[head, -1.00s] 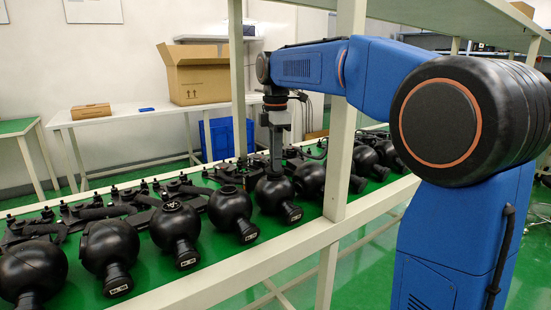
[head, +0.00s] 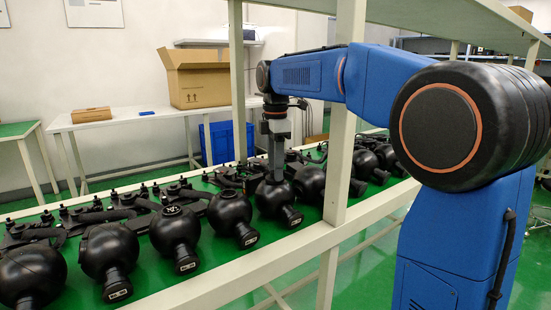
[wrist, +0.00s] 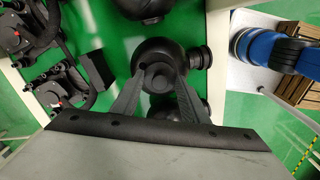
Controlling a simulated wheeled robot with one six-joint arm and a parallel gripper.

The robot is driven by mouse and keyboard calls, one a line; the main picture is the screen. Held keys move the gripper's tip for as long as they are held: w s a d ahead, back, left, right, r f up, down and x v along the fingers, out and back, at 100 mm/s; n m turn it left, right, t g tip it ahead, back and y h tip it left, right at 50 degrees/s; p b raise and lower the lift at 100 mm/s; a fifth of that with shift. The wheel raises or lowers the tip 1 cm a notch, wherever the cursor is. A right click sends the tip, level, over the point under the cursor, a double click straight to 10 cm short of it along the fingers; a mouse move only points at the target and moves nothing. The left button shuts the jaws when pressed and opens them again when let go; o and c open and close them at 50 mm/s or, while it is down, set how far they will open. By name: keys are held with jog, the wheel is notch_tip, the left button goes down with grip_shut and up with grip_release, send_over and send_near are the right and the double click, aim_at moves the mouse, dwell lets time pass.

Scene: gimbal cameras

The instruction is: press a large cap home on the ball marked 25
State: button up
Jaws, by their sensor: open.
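My gripper (head: 276,178) points straight down over a black ball (head: 273,197) in the row on the green bench. In the wrist view my gripper (wrist: 159,82) is open, with one finger on each side of the top of the same ball (wrist: 157,50). A small round dark piece shows on the ball's top between the fingers; I cannot tell whether it is a loose cap or a seated one. The labels on the balls' necks are too small to read, so I cannot tell which is marked 25.
More black balls, such as this one (head: 174,232), stand close on both sides. Black gimbal parts (head: 95,215) lie behind them. A white post (head: 340,150) rises from the bench's front rail. A cardboard box (head: 197,77) stands on a back table.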

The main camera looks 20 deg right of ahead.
notch_tip(320, 180, up, 17)
jog(key=shift+r, duration=0.15)
dwell(0.5)
